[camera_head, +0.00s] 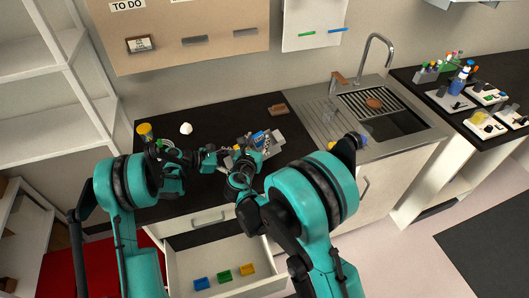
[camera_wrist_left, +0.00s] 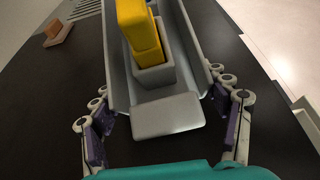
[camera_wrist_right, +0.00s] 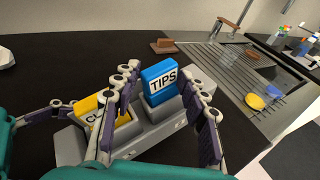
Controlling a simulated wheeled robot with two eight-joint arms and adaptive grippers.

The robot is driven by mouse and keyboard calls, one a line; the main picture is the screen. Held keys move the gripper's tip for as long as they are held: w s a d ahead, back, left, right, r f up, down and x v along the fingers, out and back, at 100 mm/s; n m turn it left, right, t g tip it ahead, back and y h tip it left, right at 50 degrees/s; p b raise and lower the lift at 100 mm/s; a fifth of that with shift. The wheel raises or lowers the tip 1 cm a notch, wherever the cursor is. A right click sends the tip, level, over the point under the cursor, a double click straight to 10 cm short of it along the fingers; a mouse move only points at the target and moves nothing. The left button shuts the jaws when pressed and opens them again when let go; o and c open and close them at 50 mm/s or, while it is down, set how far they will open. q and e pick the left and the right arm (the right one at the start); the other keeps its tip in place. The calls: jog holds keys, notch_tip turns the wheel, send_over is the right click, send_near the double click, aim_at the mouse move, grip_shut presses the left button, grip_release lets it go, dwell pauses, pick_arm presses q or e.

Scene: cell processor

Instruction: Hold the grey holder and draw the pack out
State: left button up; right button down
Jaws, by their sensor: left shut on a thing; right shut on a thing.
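The grey holder (camera_wrist_left: 167,113) is a long tray with raised sides and sockets; in the right wrist view it (camera_wrist_right: 150,136) lies on the black counter. My left gripper (camera_wrist_left: 163,105) is shut on its near end, one finger along each side. A yellow pack (camera_wrist_left: 139,30) with partly hidden lettering stands in the near socket. A blue pack marked TIPS (camera_wrist_right: 163,82) stands upright in the other socket, its lower end inside. My right gripper (camera_wrist_right: 160,92) is shut on the blue pack, fingers on either side. In the head view the blue pack (camera_head: 258,138) shows between the arms.
A brown block (camera_head: 278,110) lies behind the holder; a white lump (camera_head: 186,128) and a yellow-topped container (camera_head: 145,129) stand at the left. The sink (camera_head: 395,122) is to the right. Below, an open drawer (camera_head: 220,291) holds blue, green and yellow blocks.

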aim_at(258, 148)
pick_arm(q)
jog(key=shift+s+d, duration=0.1)
jog(key=shift+s, duration=0.1)
pick_arm(e)
jog(key=shift+r, duration=0.1)
pick_arm(q)
jog(key=shift+f, duration=0.1)
pick_arm(e)
jog(key=shift+w+r, duration=0.1)
jog(key=shift+r, duration=0.85)
pick_arm(q)
jog(key=shift+a, duration=0.2)
jog(key=shift+w+d, duration=0.1)
pick_arm(e)
jog(key=shift+r, duration=2.6)
jog(key=c, duration=1.8)
grip_release()
jog(key=shift+s, duration=0.2)
jog(key=v, duration=1.1)
jog(key=shift+s+a, duration=0.15)
jog(key=shift+s, duration=0.25)
